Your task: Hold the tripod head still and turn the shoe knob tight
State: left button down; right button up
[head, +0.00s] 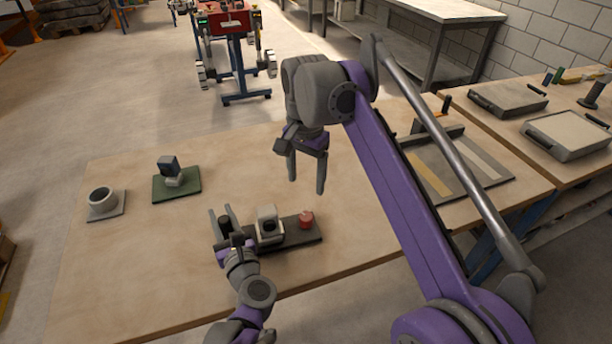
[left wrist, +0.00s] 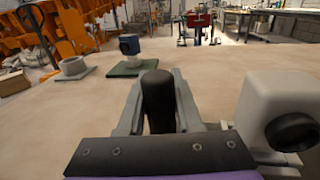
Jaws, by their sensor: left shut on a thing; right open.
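A dark low base (head: 290,238) near the table's front edge carries a pale boxy head (head: 268,214), which I take as the tripod head. A dark round part shows on the head's face, and it also appears large in the left wrist view (left wrist: 290,132). A red knob (head: 306,219) stands at the base's right end; I cannot tell which is the shoe knob. My left gripper (head: 225,221) is shut on an upright black post (left wrist: 158,103) left of the head. My right gripper (head: 306,183) is open and empty, fingers down, above the table behind the red knob.
A green plate (head: 190,187) with a small dark-topped device (head: 170,168) and a grey ring (head: 102,199) on a plate stand at the left. A tray with strips (head: 478,165) lies right, beyond my right arm. The table between is clear.

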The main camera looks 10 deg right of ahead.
dwell(0.3)
pick_arm(q)
jog(key=c, duration=0.5)
grip_release()
